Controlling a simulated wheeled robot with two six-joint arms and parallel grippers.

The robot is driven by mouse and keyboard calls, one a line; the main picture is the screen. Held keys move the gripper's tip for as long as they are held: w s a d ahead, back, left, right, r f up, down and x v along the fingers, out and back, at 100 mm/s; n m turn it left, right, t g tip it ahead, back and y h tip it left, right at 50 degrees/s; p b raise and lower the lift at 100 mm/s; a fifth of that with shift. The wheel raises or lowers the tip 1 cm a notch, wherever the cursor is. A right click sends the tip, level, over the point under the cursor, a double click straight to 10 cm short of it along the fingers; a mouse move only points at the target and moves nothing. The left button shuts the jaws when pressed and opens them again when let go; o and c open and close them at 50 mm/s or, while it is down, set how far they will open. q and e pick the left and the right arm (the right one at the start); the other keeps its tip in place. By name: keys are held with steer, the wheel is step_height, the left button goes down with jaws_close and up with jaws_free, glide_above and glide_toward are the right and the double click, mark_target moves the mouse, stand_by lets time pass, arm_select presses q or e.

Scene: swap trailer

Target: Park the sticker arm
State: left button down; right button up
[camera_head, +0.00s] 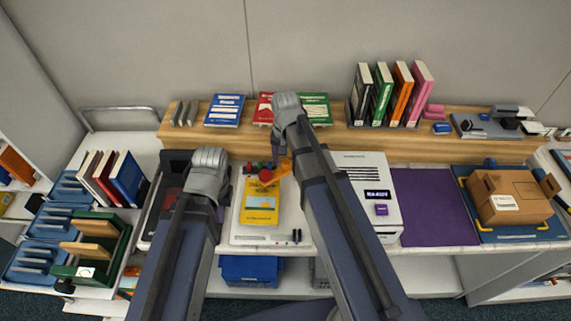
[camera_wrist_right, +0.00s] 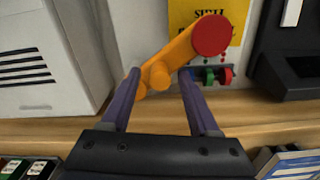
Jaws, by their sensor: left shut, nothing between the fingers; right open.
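The sticker arm is an orange lever with a red round end; it shows in the head view (camera_head: 270,177) and in the right wrist view (camera_wrist_right: 180,52). It reaches over a yellow book (camera_head: 260,205) on a white station (camera_head: 245,236). My right gripper (camera_wrist_right: 157,80) is open, its two fingers on either side of the lever's orange knob (camera_wrist_right: 160,76); I cannot tell whether they touch it. In the head view my right forearm hides part of the lever. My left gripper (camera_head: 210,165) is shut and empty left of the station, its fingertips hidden.
A wooden shelf (camera_head: 345,142) with books runs behind the bench. A white printer-like box (camera_head: 370,170) stands right of the station, with a purple mat (camera_head: 430,205) and a cardboard box (camera_head: 508,195) beyond. Red and green knobs (camera_wrist_right: 217,75) sit close to the lever.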

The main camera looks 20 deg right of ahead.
steer(key=shift+c, duration=0.3)
jaws_close()
stand_by(1.1)
